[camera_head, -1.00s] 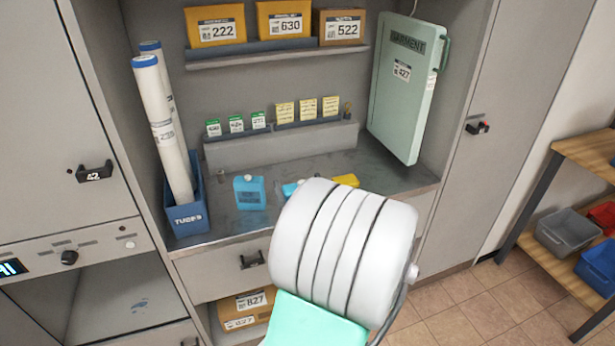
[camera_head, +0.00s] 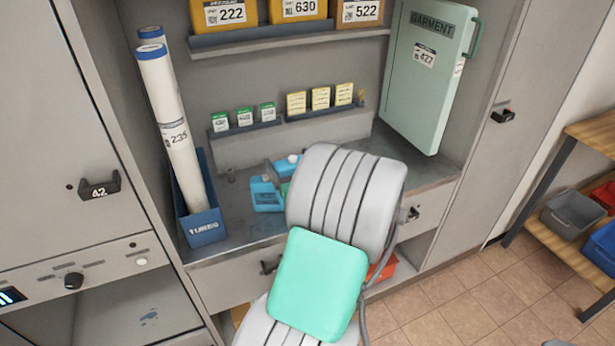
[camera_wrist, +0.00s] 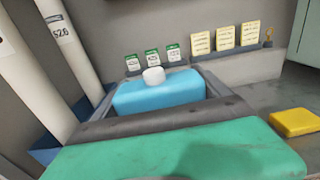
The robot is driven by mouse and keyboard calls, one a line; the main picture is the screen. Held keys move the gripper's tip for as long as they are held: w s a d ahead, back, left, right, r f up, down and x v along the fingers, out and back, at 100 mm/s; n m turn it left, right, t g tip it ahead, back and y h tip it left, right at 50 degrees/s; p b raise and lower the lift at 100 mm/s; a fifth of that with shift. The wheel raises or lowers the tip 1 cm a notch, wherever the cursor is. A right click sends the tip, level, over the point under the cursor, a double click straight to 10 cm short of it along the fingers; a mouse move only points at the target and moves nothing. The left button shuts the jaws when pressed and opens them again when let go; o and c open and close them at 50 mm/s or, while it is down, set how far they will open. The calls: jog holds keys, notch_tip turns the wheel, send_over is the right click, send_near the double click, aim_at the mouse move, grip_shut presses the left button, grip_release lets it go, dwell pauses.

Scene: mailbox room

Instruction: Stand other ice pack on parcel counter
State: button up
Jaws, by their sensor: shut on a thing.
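A blue ice pack (camera_head: 265,197) stands on the grey parcel counter (camera_head: 229,224), right of the tube box. My gripper (camera_head: 279,172) is just behind and above it, partly covering its top. My gripper is shut on the other blue ice pack (camera_head: 283,166), which has a white cap. In the wrist view this held pack (camera_wrist: 158,95) sits between the two dark fingers, cap up. My arm hides its lower part in the head view, so I cannot tell whether it touches the counter.
A blue box with tall white tubes (camera_head: 202,226) stands at the left. Green and yellow cards (camera_head: 245,117) line a ledge behind. A yellow item (camera_wrist: 296,122) lies to the right. A green garment case (camera_head: 430,75) leans at the right wall.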

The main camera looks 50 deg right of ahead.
jog(key=w+d+f+b, duration=0.1)
jog(key=d+f, duration=0.7)
jog(key=f, duration=0.2)
jog(key=shift+d+f+b, duration=0.3)
jog(key=shift+b, duration=0.05)
jog(key=shift+w, duration=0.1)
jog(key=shift+f, duration=0.25)
jog(key=o, duration=1.6)
jog(key=shift+r, duration=0.15)
jog(key=shift+b+v, duration=1.3)
jog(key=shift+v, duration=4.75)
